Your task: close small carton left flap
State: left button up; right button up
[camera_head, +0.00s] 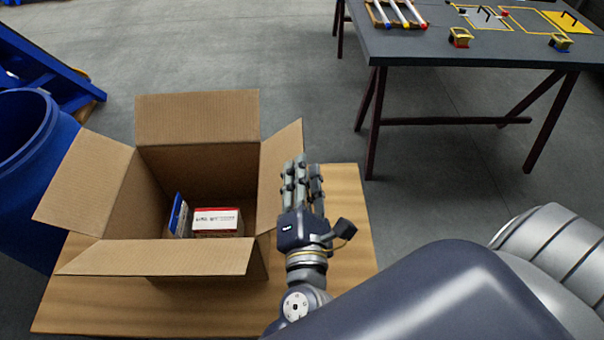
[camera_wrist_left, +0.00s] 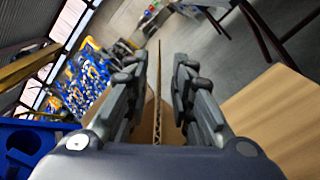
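The small open carton (camera_head: 197,200) stands on a wooden surface with its flaps spread outward. Its flap on the left of the picture (camera_head: 86,184) leans out to the left. Its flap on the right (camera_head: 279,175) stands up steeply beside my left gripper (camera_head: 302,170). In the left wrist view, this flap shows as a thin upright edge (camera_wrist_left: 158,90) between the two finger sides of my left gripper (camera_wrist_left: 158,85). The fingers are apart, with space on both sides of the edge. The back flap (camera_head: 197,117) and front flap (camera_head: 155,258) are also open. My right gripper is not in view.
A red-and-white box (camera_head: 217,222) and a blue packet (camera_head: 178,214) lie inside the carton. A blue barrel (camera_head: 40,160) stands close at the left. The wooden top (camera_head: 345,220) is clear right of the gripper. A dark table (camera_head: 480,45) stands farther back.

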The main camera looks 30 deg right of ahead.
aim_at(279, 188)
pick_arm(q)
grip_shut()
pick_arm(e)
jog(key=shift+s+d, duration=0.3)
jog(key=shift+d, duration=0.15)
pick_arm(q)
jog(key=shift+r, duration=0.1)
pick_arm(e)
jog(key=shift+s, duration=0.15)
